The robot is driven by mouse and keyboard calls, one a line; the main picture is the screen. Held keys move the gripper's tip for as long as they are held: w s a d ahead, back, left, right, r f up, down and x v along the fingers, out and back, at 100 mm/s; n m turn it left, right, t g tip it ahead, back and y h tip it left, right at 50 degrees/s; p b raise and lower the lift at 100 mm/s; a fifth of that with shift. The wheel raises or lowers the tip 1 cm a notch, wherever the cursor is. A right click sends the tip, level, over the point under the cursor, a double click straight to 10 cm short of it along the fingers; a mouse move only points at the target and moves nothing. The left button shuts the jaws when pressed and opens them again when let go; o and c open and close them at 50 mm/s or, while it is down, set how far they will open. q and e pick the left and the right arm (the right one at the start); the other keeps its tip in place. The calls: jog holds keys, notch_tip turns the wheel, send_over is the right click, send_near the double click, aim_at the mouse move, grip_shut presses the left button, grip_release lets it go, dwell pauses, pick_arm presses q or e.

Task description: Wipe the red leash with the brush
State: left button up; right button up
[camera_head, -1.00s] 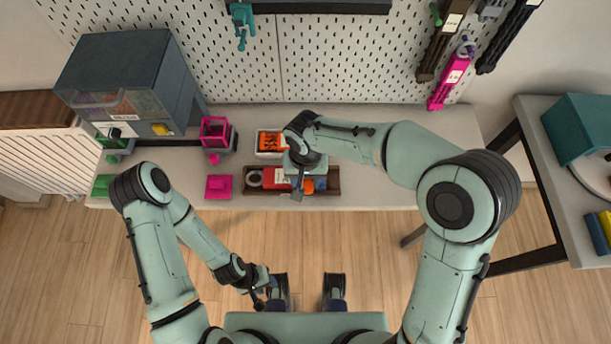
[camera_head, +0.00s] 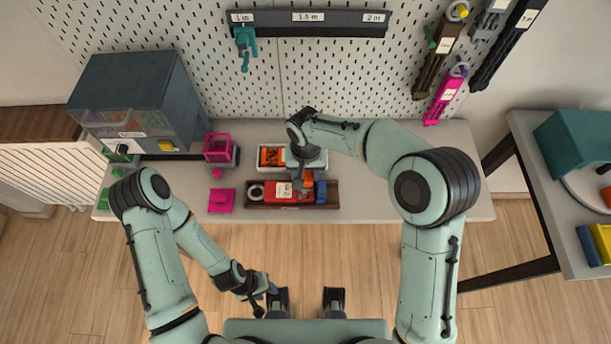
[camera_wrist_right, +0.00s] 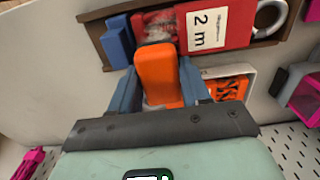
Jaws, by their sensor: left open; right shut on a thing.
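The red leash (camera_head: 285,190), a flat red bundle with a white label, lies in a long brown tray (camera_head: 334,204) on the bench. In the right wrist view the leash (camera_wrist_right: 235,12) has its "2 m" label facing up. My right gripper (camera_wrist_right: 155,92) is shut on the orange brush (camera_wrist_right: 157,75), whose head lies over the leash's end; whether the bristles touch it I cannot tell. The brush (camera_head: 309,179) also shows in the head view beside the right gripper (camera_head: 299,184). My left gripper (camera_head: 262,303) is open and empty, low in front of the bench.
A blue block (camera_head: 321,191) sits at the tray's right end, and a grey ring (camera_head: 256,191) at its left. Behind is a white bin (camera_head: 263,150) with orange pieces. A pink box (camera_head: 219,148) and pink pad (camera_head: 221,201) stand left. The bench's right part is clear.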

jog(key=shift+w, duration=0.35)
jog(key=shift+f, duration=0.2)
jog(key=shift+s+f+b, duration=0.15)
jog(key=shift+s+b, duration=0.6)
jog(key=shift+s, duration=0.1)
jog(key=shift+s+b, duration=0.5)
jog(key=shift+s, duration=0.4)
jog(key=shift+s+f+b, duration=0.15)
jog(key=shift+s+b, duration=0.5)
jog(key=shift+s, duration=0.2)
jog(key=shift+s+b, duration=0.35)
jog(key=shift+s, duration=0.4)
